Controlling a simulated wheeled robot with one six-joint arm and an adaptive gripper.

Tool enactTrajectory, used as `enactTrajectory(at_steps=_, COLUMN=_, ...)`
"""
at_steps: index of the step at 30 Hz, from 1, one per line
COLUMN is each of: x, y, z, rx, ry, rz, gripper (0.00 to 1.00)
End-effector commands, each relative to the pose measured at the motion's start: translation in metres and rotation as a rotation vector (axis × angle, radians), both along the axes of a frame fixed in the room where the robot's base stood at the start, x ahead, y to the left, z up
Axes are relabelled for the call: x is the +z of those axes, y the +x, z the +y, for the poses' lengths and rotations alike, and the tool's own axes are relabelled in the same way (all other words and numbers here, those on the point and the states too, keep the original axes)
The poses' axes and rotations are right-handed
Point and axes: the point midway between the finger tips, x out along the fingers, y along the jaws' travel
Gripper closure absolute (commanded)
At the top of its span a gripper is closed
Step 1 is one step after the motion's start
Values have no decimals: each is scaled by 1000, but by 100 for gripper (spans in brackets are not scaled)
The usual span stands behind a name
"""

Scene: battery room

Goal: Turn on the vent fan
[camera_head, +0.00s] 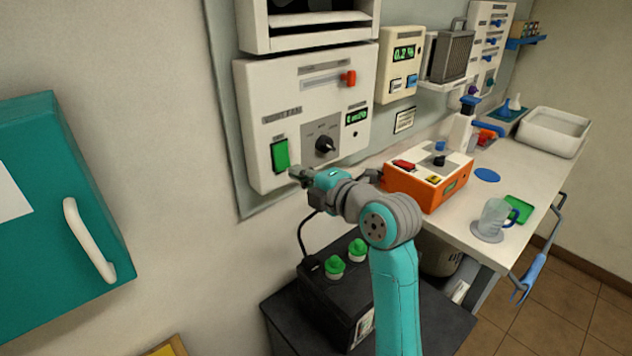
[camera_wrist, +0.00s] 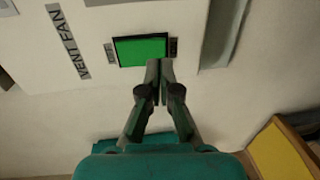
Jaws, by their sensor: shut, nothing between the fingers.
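The vent fan panel (camera_head: 262,92) is a white box on the wall, with a green rocker switch (camera_head: 280,155) at its lower left. The switch (camera_wrist: 140,50) and the "VENT FAN" label (camera_wrist: 66,40) also show in the wrist view. My gripper (camera_head: 298,173) is shut and empty, just below and right of the switch in the head view. In the wrist view its fingertips (camera_wrist: 159,66) overlap the lower right edge of the green switch. I cannot tell whether they touch it or which way the rocker is set.
The panel also has a black knob (camera_head: 325,146), a red slider (camera_head: 348,77) and a small green display (camera_head: 356,116). An orange box (camera_head: 428,188) stands on the bench at the right. A black battery (camera_head: 340,285) with green caps sits below my arm. A teal cabinet (camera_head: 70,190) is at the left.

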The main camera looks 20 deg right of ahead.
Motion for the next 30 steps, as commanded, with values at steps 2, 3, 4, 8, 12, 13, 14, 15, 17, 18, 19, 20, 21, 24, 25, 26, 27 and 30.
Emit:
enactTrajectory(at_steps=2, x=-2, y=10, z=4, rx=2, ry=0, rz=2, gripper=100)
enactTrajectory(at_steps=3, x=-2, y=14, z=5, rx=1, ry=0, rz=1, gripper=100)
enactTrajectory(at_steps=4, x=-2, y=17, z=5, rx=0, ry=0, rz=1, gripper=100)
enactTrajectory(at_steps=8, x=-3, y=24, z=8, rx=0, ry=-1, rz=0, gripper=100)
enactTrajectory(at_steps=12, x=-4, y=26, z=8, rx=0, ry=-1, rz=1, gripper=100)
enactTrajectory(at_steps=13, x=-4, y=26, z=9, rx=0, ry=-1, rz=1, gripper=100)
enactTrajectory(at_steps=14, x=-4, y=26, z=8, rx=0, ry=-1, rz=1, gripper=100)
enactTrajectory(at_steps=15, x=-4, y=26, z=8, rx=0, ry=-1, rz=1, gripper=100)
enactTrajectory(at_steps=17, x=-4, y=26, z=8, rx=0, ry=-1, rz=1, gripper=100)
enactTrajectory(at_steps=18, x=-4, y=26, z=8, rx=0, ry=-1, rz=1, gripper=100)
enactTrajectory(at_steps=19, x=-4, y=26, z=8, rx=0, ry=0, rz=1, gripper=100)
enactTrajectory(at_steps=20, x=-4, y=26, z=9, rx=0, ry=0, rz=1, gripper=100)
enactTrajectory(at_steps=21, x=-5, y=28, z=9, rx=0, ry=0, rz=1, gripper=100)
enactTrajectory(at_steps=24, x=-6, y=32, z=10, rx=0, ry=-1, rz=0, gripper=100)
enactTrajectory(at_steps=25, x=-6, y=31, z=10, rx=0, ry=-1, rz=0, gripper=100)
enactTrajectory(at_steps=26, x=-6, y=31, z=10, rx=0, ry=0, rz=0, gripper=100)
enactTrajectory(at_steps=27, x=-6, y=31, z=10, rx=0, ry=0, rz=0, gripper=100)
enactTrajectory(at_steps=30, x=-6, y=31, z=10, rx=0, ry=0, rz=1, gripper=100)
